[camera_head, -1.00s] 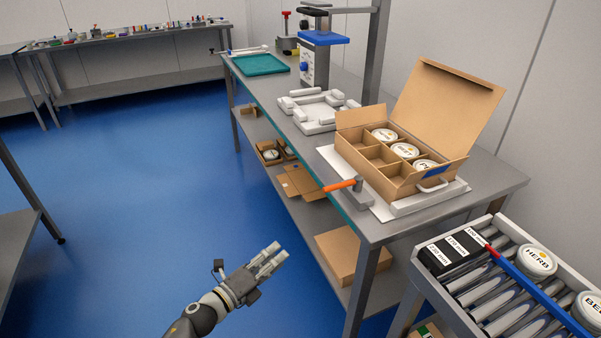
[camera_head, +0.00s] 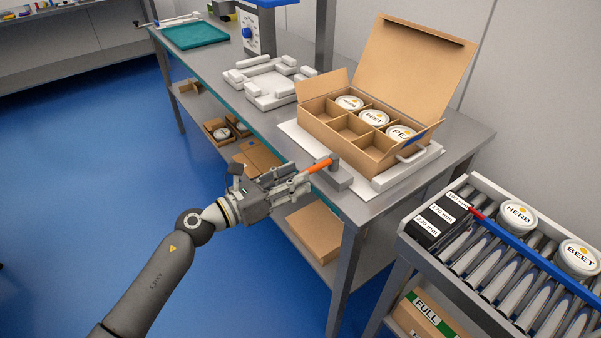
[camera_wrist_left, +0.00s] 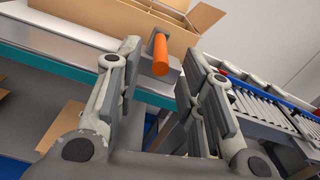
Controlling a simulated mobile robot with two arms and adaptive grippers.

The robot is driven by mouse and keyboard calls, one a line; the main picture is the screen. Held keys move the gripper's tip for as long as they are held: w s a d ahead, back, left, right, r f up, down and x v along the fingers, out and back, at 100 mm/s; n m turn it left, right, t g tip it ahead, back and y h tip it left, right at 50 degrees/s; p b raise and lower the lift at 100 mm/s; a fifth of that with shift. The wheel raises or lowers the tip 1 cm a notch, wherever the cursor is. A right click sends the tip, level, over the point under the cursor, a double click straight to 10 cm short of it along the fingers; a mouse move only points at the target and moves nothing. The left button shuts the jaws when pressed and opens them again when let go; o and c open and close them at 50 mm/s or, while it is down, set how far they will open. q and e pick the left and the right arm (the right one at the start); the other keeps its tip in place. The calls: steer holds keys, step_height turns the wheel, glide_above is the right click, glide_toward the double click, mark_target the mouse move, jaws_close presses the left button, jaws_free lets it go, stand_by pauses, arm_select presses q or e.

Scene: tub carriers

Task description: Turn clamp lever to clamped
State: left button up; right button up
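The clamp lever's orange handle (camera_head: 319,165) sticks out over the front edge of the bench from a grey clamp block (camera_head: 335,178). In the left wrist view the orange handle (camera_wrist_left: 161,56) shows end-on between the two fingers, near their tips. My left gripper (camera_head: 302,181) is at the handle's free end, with its fingers apart on either side. I see a gap between handle and each finger, so it is not gripped. My right gripper is in neither view.
An open cardboard box (camera_head: 360,145) with several compartments and three lidded tubs stands on a white plate (camera_head: 392,180) behind the clamp. A white frame fixture (camera_head: 268,84) lies further left on the bench. A roller cart (camera_head: 470,300) with tubs stands at right.

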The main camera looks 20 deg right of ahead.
arm_select(q)
steer(key=shift+x, duration=1.15)
steer(key=shift+c, duration=0.3)
steer(key=c, duration=0.5)
jaws_close()
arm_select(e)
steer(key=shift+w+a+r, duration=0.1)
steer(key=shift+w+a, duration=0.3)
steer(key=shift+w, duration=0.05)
